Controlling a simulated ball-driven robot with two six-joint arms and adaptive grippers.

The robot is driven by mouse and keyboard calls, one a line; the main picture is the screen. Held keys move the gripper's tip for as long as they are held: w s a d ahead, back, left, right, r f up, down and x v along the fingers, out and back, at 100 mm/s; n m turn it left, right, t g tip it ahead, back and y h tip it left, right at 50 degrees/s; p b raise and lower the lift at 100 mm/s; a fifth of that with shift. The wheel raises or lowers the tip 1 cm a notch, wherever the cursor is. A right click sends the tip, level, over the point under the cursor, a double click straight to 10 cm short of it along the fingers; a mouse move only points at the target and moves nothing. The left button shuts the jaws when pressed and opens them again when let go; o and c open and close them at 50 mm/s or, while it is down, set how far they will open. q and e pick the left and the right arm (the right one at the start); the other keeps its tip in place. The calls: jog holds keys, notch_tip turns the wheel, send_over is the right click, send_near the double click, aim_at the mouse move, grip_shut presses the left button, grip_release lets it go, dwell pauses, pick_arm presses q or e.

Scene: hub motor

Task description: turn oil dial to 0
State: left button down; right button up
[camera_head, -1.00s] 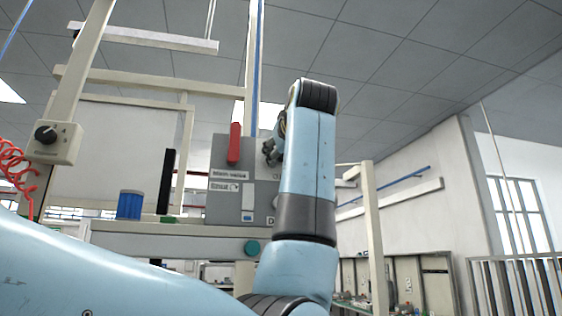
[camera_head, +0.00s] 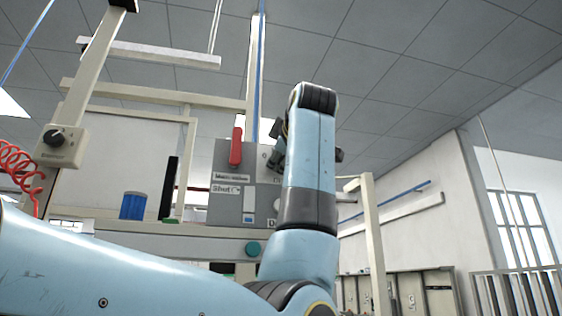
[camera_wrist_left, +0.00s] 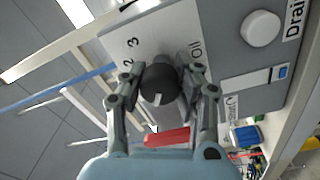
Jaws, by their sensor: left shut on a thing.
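The oil dial (camera_wrist_left: 159,84) is a round black knob with a white pointer mark on a light grey panel. In the left wrist view the pointer mark is at its lower side. My left gripper (camera_wrist_left: 163,76) is shut on the dial, one finger on each side. In the head view my left gripper (camera_head: 277,150) is at the panel, partly hidden behind my own blue arm, which also hides the dial. My right gripper is not in view.
A red valve handle (camera_head: 236,146) stands upright on the grey panel (camera_head: 225,207), close left of my gripper. A white Drain knob (camera_wrist_left: 261,28) is nearby.

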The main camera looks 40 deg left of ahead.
pick_arm(q)
jog(key=shift+w+f+n, duration=0.1)
jog(key=shift+f+n, duration=0.1)
jog(key=shift+n, duration=0.2)
jog(key=c, duration=0.9)
grip_release()
jog(key=shift+r, duration=0.15)
jog(key=shift+d, duration=0.1)
jog(key=v, duration=0.7)
jog(key=shift+s+d, duration=0.15)
jog(key=shift+s, duration=0.05)
